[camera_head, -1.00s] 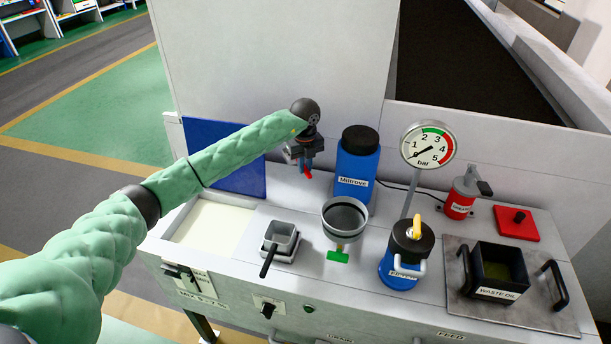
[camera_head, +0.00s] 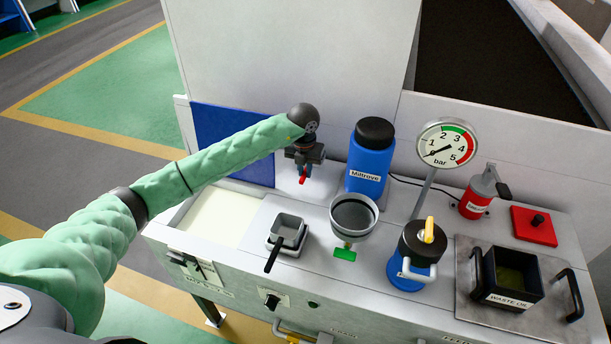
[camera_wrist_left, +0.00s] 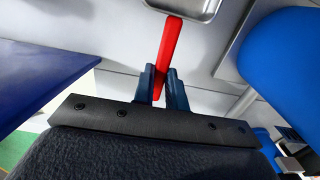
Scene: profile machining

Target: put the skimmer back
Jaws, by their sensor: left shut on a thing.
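My left gripper (camera_head: 304,169) is over the back of the bench, between the blue panel (camera_head: 232,146) and the blue Miltrove bottle (camera_head: 367,160). In the left wrist view its dark blue fingers (camera_wrist_left: 163,86) are close together around a slim red handle (camera_wrist_left: 169,45). The red tip also shows below the gripper in the head view (camera_head: 303,180). The pale-filled tank opening (camera_head: 218,218) lies in front of the panel. My right gripper is out of view.
A gauge (camera_head: 446,146), red can (camera_head: 478,198) and waste oil box (camera_head: 514,281) are further right.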

